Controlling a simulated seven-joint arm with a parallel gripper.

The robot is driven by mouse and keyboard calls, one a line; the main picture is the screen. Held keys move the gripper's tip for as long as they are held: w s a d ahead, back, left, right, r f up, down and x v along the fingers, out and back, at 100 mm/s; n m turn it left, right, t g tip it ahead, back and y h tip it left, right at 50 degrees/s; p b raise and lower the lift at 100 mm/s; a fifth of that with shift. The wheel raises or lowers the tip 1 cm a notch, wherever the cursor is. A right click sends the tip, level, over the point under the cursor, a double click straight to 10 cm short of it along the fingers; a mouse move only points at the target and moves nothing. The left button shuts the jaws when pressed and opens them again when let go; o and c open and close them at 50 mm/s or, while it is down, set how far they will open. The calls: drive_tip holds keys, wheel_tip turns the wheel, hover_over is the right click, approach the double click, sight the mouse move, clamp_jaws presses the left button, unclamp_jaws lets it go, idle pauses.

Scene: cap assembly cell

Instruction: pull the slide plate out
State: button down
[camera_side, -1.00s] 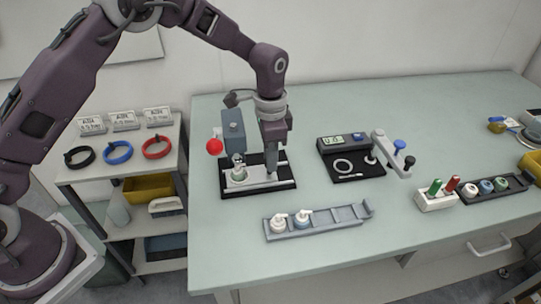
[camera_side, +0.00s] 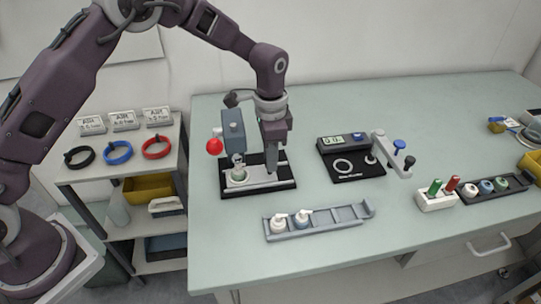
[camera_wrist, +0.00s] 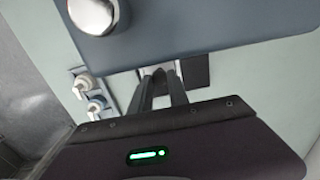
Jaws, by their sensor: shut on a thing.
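The slide plate (camera_side: 240,181) is a light grey plate lying on the black base (camera_side: 228,194) of a small press. A small bottle (camera_side: 239,171) stands on the plate under the blue-grey press head (camera_side: 233,132). My gripper (camera_side: 271,172) points down at the right end of the plate and is shut on it. In the wrist view the two fingers (camera_wrist: 160,92) are close together at the plate's end; the press head (camera_wrist: 200,22) hides most of the plate there.
A red ball knob (camera_side: 214,146) is at the press's left. A grey rack (camera_side: 318,221) with two white-topped pump bottles lies in front. A black scale-like device (camera_side: 350,160) stands to the right. The table between them is clear.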

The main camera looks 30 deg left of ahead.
drive_tip(key=w+d, duration=0.5)
drive_tip(key=w, duration=0.1)
drive_tip(key=shift+d, duration=0.3)
drive_tip(key=shift+w+d, duration=0.2)
drive_tip(key=shift+d, duration=0.1)
drive_tip(key=shift+r, duration=0.1)
drive_tip(key=c, duration=1.3)
unclamp_jaws()
drive_tip(key=shift+o, duration=0.2)
wheel_tip(320, 180, up, 7)
